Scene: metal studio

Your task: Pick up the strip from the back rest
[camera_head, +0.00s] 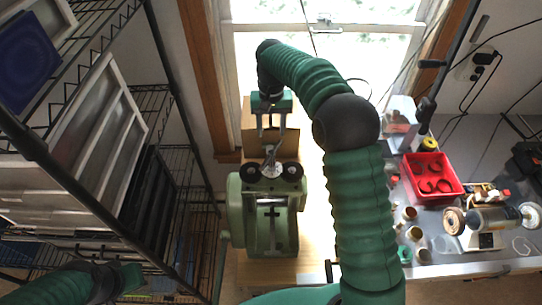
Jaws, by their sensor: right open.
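My right gripper (271,138) hangs with its two fingers apart, above the back of a green machine (270,222) with two dark round knobs. A thin grey strip (271,156) shows just below and between the fingertips, at the rear of the machine. It seems to stand tilted there. I cannot tell whether the fingers touch it, and what it rests against is partly hidden.
A wire shelf (172,100) with pale drawers fills the left. On the right, a grey bench holds a red bin (433,176), several small cups and a motor with wheels (492,219). A window is behind. My right arm blocks part of the middle.

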